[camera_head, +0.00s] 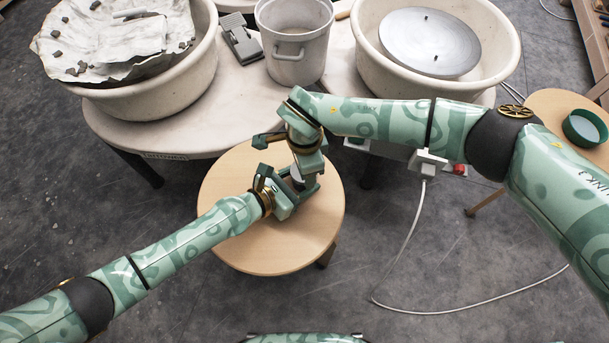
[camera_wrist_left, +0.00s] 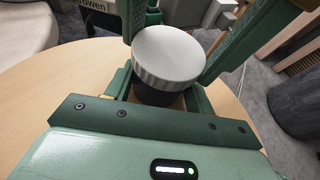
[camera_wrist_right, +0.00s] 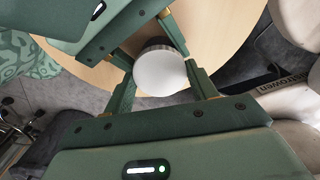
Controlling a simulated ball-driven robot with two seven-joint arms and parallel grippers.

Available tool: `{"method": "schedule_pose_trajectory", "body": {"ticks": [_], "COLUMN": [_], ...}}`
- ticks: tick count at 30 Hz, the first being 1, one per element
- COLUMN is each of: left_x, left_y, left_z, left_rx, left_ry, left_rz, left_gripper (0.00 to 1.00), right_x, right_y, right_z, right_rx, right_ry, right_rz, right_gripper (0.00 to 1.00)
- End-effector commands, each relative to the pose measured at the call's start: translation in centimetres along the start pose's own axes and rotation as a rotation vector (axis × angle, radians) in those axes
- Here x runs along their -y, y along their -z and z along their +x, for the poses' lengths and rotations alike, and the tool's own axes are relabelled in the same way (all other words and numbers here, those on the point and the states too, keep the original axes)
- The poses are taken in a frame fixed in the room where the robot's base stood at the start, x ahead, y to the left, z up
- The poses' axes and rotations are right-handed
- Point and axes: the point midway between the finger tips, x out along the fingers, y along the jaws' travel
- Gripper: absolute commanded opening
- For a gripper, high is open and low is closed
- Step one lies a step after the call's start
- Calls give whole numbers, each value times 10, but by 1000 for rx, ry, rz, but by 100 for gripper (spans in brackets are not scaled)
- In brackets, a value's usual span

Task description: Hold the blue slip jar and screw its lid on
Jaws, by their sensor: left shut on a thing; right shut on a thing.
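The slip jar stands on the round wooden stool (camera_head: 232,225). Its dark body (camera_wrist_left: 158,96) shows only as a narrow band under the pale grey, ribbed lid (camera_wrist_left: 167,54). The lid also shows in the right wrist view (camera_wrist_right: 160,70) and sits on top of the jar, looking level. Whether it is threaded tight I cannot tell. My left gripper (camera_head: 296,187) comes in low from the left and is shut on the jar body. My right gripper (camera_head: 303,172) reaches in from above and is shut on the lid. The fingers hide most of the jar in the head view.
A white cable (camera_head: 405,245) crosses the floor.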

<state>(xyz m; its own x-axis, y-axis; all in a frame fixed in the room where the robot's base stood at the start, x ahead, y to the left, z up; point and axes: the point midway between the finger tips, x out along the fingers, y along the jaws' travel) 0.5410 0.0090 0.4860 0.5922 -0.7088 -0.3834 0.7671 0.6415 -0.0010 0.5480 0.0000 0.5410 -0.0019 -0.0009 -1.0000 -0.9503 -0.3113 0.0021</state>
Motion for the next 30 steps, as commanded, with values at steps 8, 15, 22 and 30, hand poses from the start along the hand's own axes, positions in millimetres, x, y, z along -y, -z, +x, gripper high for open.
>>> {"method": "schedule_pose_trajectory", "body": {"ticks": [8,15,22,30], "left_x": [0,0,1,1], "left_y": [0,0,0,0], "left_z": [0,0,0,0], "left_rx": [0,0,0,-1], "left_ry": [0,1,2,2], "left_rz": [1,1,1,1], "left_gripper": [0,0,0,0], "right_x": [0,0,0,1], "right_y": [-1,-1,-1,0], "right_z": [1,1,2,1], "right_rx": [2,1,1,4], "right_ry": [0,-2,-3,2], "right_rz": [927,1758,2528,2792], "right_gripper": [30,30,30,30]}}
